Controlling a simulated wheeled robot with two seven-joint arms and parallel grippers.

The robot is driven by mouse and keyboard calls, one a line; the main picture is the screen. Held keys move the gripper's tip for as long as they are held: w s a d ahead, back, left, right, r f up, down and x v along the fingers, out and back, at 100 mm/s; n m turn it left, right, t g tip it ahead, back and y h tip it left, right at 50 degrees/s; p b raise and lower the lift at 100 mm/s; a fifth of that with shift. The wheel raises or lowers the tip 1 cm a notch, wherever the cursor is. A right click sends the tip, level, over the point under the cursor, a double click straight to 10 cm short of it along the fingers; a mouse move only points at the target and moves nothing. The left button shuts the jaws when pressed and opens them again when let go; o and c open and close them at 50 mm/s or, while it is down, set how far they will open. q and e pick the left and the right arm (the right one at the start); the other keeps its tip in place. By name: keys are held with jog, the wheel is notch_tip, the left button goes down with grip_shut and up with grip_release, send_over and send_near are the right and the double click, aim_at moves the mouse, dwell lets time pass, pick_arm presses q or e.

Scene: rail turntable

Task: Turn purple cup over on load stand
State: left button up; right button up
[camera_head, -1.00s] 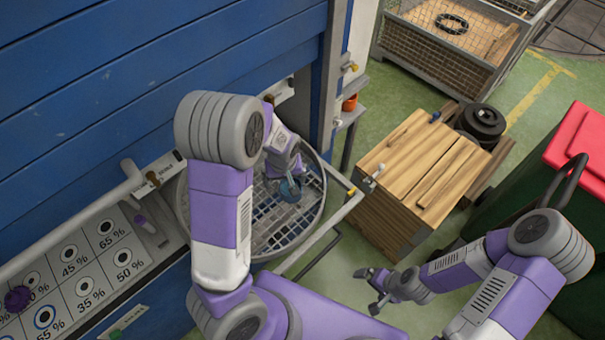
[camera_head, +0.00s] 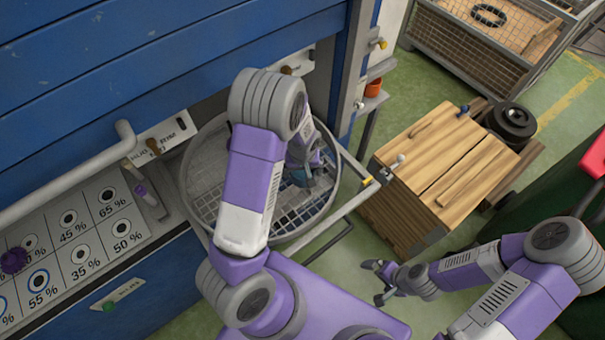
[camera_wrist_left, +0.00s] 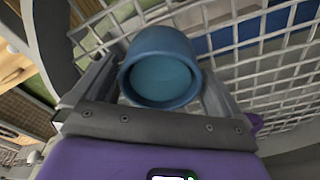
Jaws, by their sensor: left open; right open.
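A blue cup (camera_wrist_left: 160,70) sits between the fingers of my left gripper in the left wrist view, its round rim towards the camera. In the head view that cup is mostly hidden by the gripper. My left gripper (camera_head: 304,174) is open, over the round wire-mesh turntable (camera_head: 213,205). My right gripper (camera_head: 376,283) is open and empty, in front of the wooden crate. Another purple bit (camera_wrist_left: 257,122) shows by the right finger.
The blue housing (camera_head: 110,90) rises behind the turntable. A metal rail runs along the turntable's right front. The wooden crate (camera_head: 430,185) with small knobs stands to the right. A mesh cage (camera_head: 470,50) stands at the back and a green bin (camera_head: 590,200) at far right.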

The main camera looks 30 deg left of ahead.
pick_arm(q)
jog(key=shift+f, duration=0.35)
jog(key=shift+c, duration=0.3)
jog(key=c, duration=0.9)
